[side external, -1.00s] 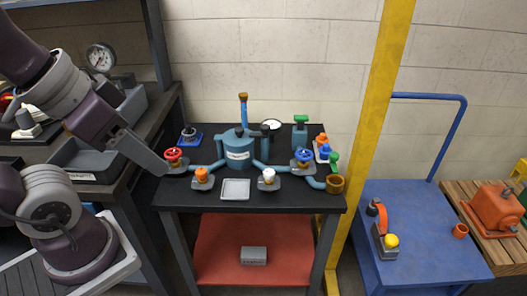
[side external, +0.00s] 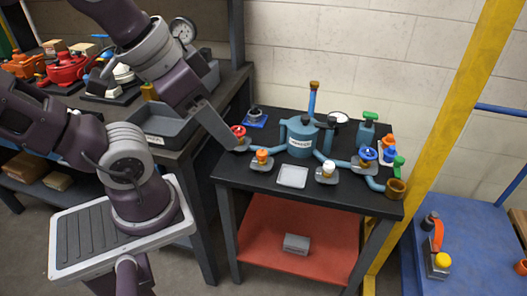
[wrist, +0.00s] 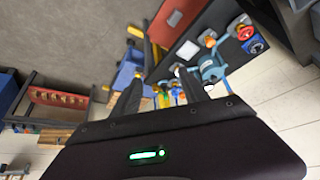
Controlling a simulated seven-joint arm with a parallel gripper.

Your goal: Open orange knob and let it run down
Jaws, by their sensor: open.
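The orange knob (side external: 262,155) sits on a small grey-based valve on the black bench, at the front left of the blue tank (side external: 300,137). It appears in the wrist view (wrist: 209,40) beyond the fingers. My gripper (side external: 230,143) reaches in from the left, by the red knob (side external: 238,131) in the side view and left of the orange knob; whether it touches anything there I cannot tell. In the wrist view my gripper (wrist: 158,86) has its two fingers apart with nothing held between them.
A white knob (side external: 329,166), a blue knob (side external: 368,153) and a brown cup (side external: 396,187) stand to the right. A yellow post (side external: 455,130) rises right of the bench.

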